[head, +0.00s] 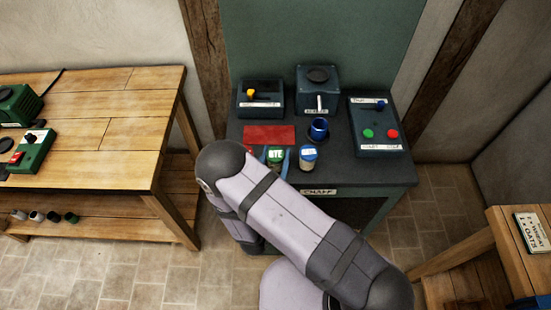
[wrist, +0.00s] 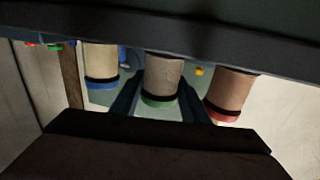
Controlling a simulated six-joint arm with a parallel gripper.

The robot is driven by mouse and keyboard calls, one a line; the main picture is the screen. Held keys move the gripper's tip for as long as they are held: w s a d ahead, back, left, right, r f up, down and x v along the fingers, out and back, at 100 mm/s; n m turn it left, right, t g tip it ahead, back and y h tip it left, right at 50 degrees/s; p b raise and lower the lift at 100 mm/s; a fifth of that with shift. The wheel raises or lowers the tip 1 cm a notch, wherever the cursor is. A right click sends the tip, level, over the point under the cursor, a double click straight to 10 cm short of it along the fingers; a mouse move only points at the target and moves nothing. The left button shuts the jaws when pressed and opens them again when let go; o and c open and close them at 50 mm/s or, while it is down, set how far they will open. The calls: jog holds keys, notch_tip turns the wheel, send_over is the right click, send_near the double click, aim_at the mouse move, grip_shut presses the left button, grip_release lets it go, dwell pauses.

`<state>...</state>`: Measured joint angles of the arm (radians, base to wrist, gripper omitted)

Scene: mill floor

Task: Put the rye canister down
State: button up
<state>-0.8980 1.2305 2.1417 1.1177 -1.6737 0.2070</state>
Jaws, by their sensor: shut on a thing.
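The rye canister (head: 275,155) has a green lid and a "RYE" label and is upright at the front of the dark bench. My gripper (head: 275,160) is shut on it, with a blue finger on each side. In the wrist view, which looks upside down, the green-lidded canister (wrist: 162,80) is between the two fingers (wrist: 160,103). Its base is at the dark bench edge there; I cannot tell whether it touches the top. A blue-lidded canister (head: 307,157) stands close to its right in the head view. A red-lidded canister (wrist: 232,95) flanks it in the wrist view.
A red patch (head: 269,135) lies bare behind the canisters. A blue cup-like ring (head: 319,128) is behind the blue-lidded canister. A box with green and red buttons (head: 380,128) is at right, and two dark devices (head: 261,98) (head: 317,91) are at the back.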

aim_at(276, 154)
jog(key=shift+r, duration=0.1)
jog(key=shift+r+b, duration=0.95)
jog(key=shift+r, duration=3.95)
jog(key=w+d+m+h+b, duration=0.1)
jog(key=d, duration=0.2)
jog(key=d+h, duration=0.1)
jog(key=d, duration=0.2)
jog(key=w+d+f+m+g+h+b, duration=0.1)
jog(key=d, duration=0.2)
jog(key=shift+w+d+m+h+b, duration=0.15)
jog(key=shift+w+m+h+b, duration=0.15)
jog(key=shift+w+h, duration=0.1)
jog(key=w+d+r+m+g+h+b, duration=0.1)
jog(key=w+d+r+h+b, duration=0.1)
jog(key=w+d+r, duration=0.5)
jog(key=w+d+r+m+g+h+b, duration=0.1)
jog(key=w+d+r+m+h+b, duration=0.1)
jog(key=w+d+r, duration=0.5)
jog(key=w+a+r+n+t+y, duration=0.25)
jog(key=w+a+n+y, duration=0.2)
jog(key=w, duration=0.35)
jog(key=shift+w+a+f+n+t+y+p, duration=0.15)
jog(key=shift+w+a+f+y+p, duration=0.5)
jog(key=shift+f, duration=1.45)
jog(key=shift+w+a+f+n+y+p, duration=0.15)
jog(key=shift+w+a+f+y, duration=0.2)
jog(key=shift+a+f, duration=1.25)
jog(key=shift+w+a+f+n+t+y+p, duration=0.15)
jog(key=shift+w+f+y+p, duration=0.35)
jog(key=shift+f, duration=2.15)
